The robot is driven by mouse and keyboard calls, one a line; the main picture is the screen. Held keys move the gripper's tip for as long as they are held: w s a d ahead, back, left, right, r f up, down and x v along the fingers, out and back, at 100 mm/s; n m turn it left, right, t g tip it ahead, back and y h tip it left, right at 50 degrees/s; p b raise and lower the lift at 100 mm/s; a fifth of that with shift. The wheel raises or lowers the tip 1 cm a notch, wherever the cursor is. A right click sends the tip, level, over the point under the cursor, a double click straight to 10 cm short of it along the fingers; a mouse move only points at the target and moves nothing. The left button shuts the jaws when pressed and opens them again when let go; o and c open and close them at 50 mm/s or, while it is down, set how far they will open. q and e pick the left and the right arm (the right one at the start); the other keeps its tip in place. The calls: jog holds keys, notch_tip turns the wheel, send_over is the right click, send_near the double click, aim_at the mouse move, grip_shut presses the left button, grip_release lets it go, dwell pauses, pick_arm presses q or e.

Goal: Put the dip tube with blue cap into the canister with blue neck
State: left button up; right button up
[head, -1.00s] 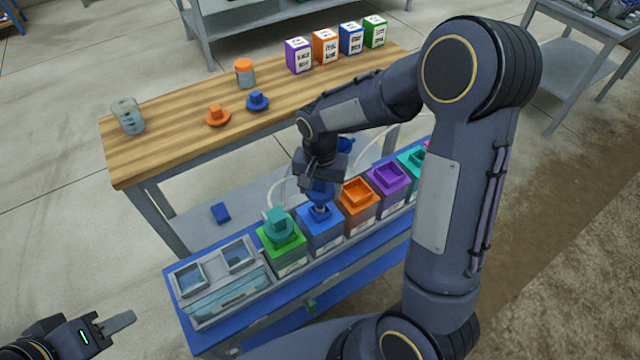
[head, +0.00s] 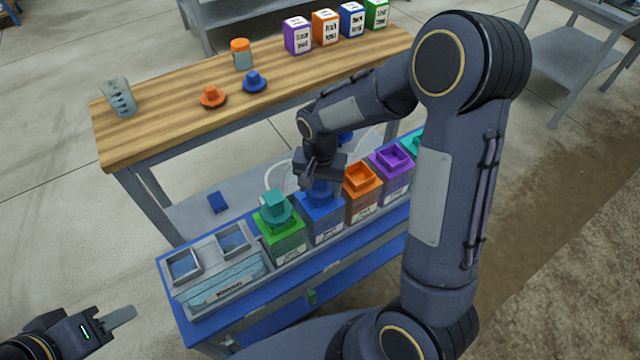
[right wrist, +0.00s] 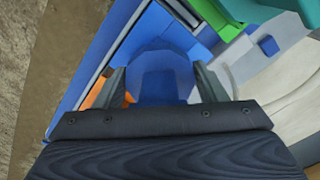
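The blue cap (right wrist: 160,86) of the dip tube sits low at the mouth of the canister with blue neck (head: 325,228); the tube itself is hidden. In the head view the cap is partly covered by my right gripper (head: 318,180), directly above that canister. In the right wrist view my right gripper's fingers (right wrist: 160,72) stand apart on both sides of the cap, with gaps beside its small raised middle. My left gripper (head: 110,325) is at the lower left, far from the canisters; its finger opening does not show clearly.
A green canister (head: 283,244) with a teal cap stands left of the blue one; orange (head: 362,203) and purple (head: 392,175) canisters stand right. A grey bin (head: 215,290) is at the rack's left end.

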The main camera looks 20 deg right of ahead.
jog(key=o, duration=0.5)
jog(key=shift+r+p, duration=0.65)
jog(key=shift+r, duration=3.25)
